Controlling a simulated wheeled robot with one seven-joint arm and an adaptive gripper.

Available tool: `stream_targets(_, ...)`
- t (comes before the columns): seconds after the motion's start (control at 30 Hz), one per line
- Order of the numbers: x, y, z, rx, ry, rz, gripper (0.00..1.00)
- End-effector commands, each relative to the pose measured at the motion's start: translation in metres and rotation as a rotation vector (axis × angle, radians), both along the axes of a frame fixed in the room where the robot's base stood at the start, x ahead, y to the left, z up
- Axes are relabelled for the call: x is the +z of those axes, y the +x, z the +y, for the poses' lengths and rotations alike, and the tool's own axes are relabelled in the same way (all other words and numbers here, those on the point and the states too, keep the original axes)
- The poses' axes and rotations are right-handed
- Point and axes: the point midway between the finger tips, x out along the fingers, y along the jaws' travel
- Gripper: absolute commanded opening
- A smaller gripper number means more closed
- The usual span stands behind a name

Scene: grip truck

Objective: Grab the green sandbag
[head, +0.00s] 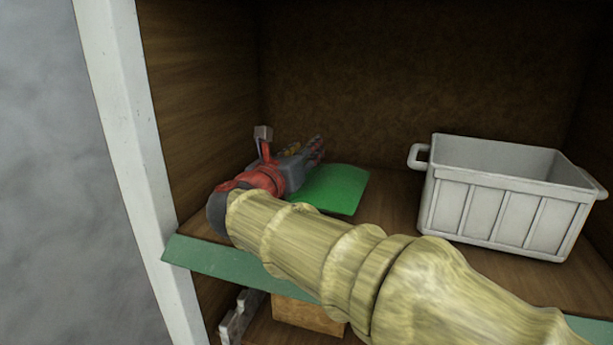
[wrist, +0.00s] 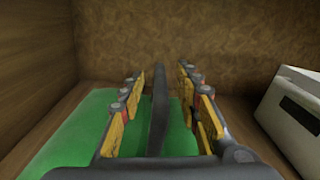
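The green sandbag (head: 337,188) lies flat on the shelf in the left part of the compartment. In the wrist view the green sandbag (wrist: 72,138) fills the lower left and shows between the fingers. My gripper (head: 312,152) is over the bag's left and rear part in the head view and hides some of it. In the wrist view my gripper (wrist: 161,76) has its two yellow-padded fingers spread apart, with green showing between them. A dark upright strip stands in the gap; I cannot tell what it is. Whether the fingers touch the bag is unclear.
A grey crate (head: 510,208) stands on the shelf to the right, and its side shows in the wrist view (wrist: 299,117). Wooden walls close the compartment at the left and back. A green front edge (head: 235,264) borders the shelf. A brown box (head: 307,313) sits below.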

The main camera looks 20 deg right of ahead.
Motion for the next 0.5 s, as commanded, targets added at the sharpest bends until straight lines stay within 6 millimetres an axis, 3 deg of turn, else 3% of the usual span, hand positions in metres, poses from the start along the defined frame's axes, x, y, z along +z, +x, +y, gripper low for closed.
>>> stream_targets(0.37, -0.0013, 0.0086, -0.0066, 0.001, 0.000, 0.002, 0.33)
stream_targets(0.5, -0.0012, 0.0085, -0.0065, 0.001, 0.000, 0.002, 0.25)
